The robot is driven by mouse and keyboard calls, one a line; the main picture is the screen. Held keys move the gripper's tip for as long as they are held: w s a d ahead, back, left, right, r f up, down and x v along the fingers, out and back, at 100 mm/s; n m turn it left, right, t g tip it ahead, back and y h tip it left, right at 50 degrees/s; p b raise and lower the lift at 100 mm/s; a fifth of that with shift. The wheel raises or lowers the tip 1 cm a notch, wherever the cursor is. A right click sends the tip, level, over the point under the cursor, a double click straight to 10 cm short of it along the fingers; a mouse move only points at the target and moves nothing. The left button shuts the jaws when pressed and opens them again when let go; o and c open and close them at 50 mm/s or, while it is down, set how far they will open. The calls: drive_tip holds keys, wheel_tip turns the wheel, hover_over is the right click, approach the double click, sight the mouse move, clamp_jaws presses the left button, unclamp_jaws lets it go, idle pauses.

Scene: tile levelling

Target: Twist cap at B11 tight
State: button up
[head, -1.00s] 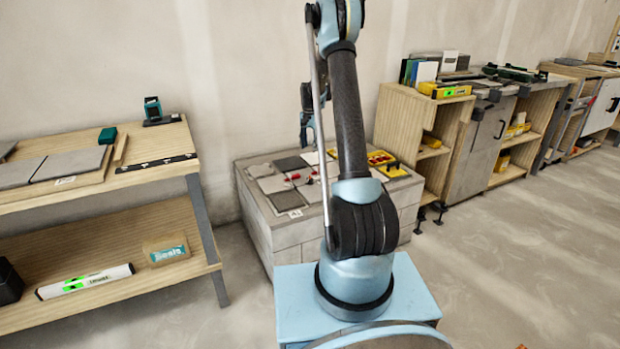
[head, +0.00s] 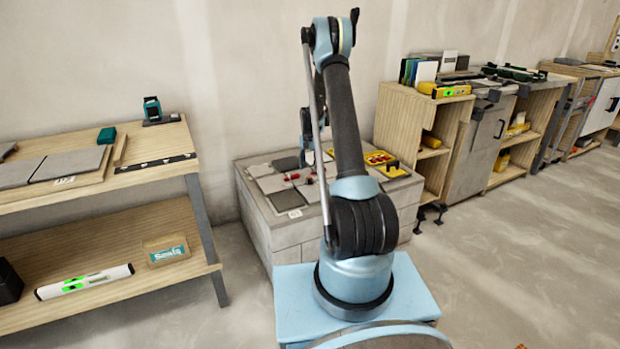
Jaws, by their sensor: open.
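The tile block (head: 285,238) stands against the wall behind my arm. Grey and pale tiles (head: 271,184) lie on its top, with a few small red caps (head: 295,176) among them. A tag is at its front edge, too small to read surely. Which cap is at B11 cannot be told from this view. My gripper (head: 306,161) points down over the back middle of the tiles, close above them, partly hidden by my arm. It is open. Whether it is around or touching a cap cannot be seen.
A yellow tray with red caps (head: 381,158) sits at the block's right. A wooden bench (head: 150,178) with tiles and a level tool stands left. Shelves and cabinets (head: 425,123) line the right wall.

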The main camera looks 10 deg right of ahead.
sight(309, 179)
drive_tip(key=shift+f, duration=2.95)
drive_tip(key=c, duration=1.1)
